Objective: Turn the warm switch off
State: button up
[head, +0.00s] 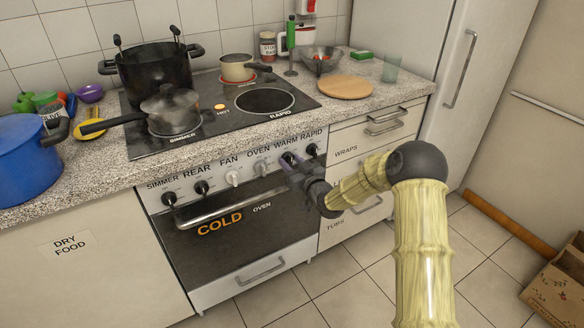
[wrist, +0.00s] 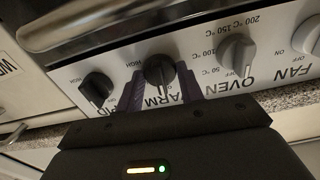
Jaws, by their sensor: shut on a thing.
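The warm switch (wrist: 158,70) is a dark round knob on the white front panel of the stove. In the head view it is the second knob from the right, below the word WARM, and my gripper partly covers it. My gripper (wrist: 160,90) has its two purple fingers on either side of this knob and is shut on it. In the head view my gripper (head: 291,166) reaches the panel from the right. The wrist view appears upside down. The word WARM is partly covered by the fingers. I cannot clearly tell the knob's setting.
A dark rapid knob (wrist: 98,88) and a light oven knob (wrist: 236,52) flank it closely. The oven handle (head: 232,204) runs just below the knobs. Pots stand on the cooktop; a round wooden board (head: 345,87) lies on the counter. The floor in front is clear.

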jog(key=shift+d+n, duration=0.15)
jog(key=shift+n, duration=0.25)
jog(key=o, duration=1)
jog(key=shift+s+a, duration=0.1)
jog(key=shift+a, duration=0.1)
jog(key=shift+d, duration=0.1)
jog(key=v, duration=1.7)
jog(key=shift+p, duration=0.35)
jog(key=shift+s+d+f, duration=0.1)
jog(key=shift+d, duration=0.05)
